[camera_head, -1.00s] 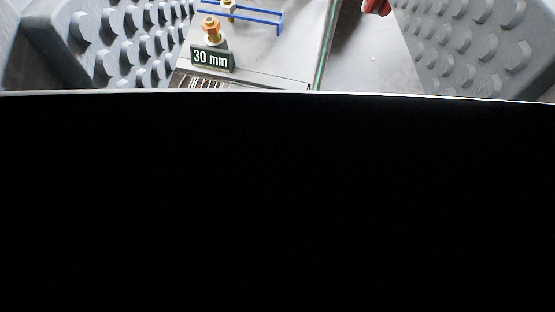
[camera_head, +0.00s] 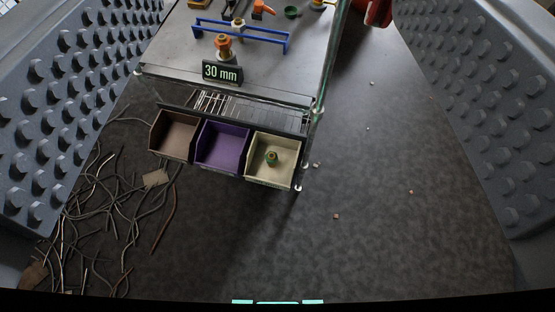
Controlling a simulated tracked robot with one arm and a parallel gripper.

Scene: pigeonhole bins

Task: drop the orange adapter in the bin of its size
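An orange adapter (camera_head: 222,42) stands upright on a grey base on the table top. A dark sign (camera_head: 222,71) reading "30 mm" is in front of it. Three bins hang below the table's front edge: a brown bin (camera_head: 172,137), a purple bin (camera_head: 221,146) and a cream bin (camera_head: 286,174). The brown and purple bins look empty; the cream one holds a small green and brass fitting (camera_head: 271,157). I see no size labels on the bins. My gripper (camera_head: 282,20) is wide open, its studded pads at the left and right sides, with nothing held between them.
A blue rack (camera_head: 265,37) is on the table (camera_head: 175,50) behind the adapter. An orange tool (camera_head: 262,9) and a green cup (camera_head: 292,12) lie farther back. Loose cables (camera_head: 110,215) cover the floor at left. The floor at right is mostly clear, with small scraps.

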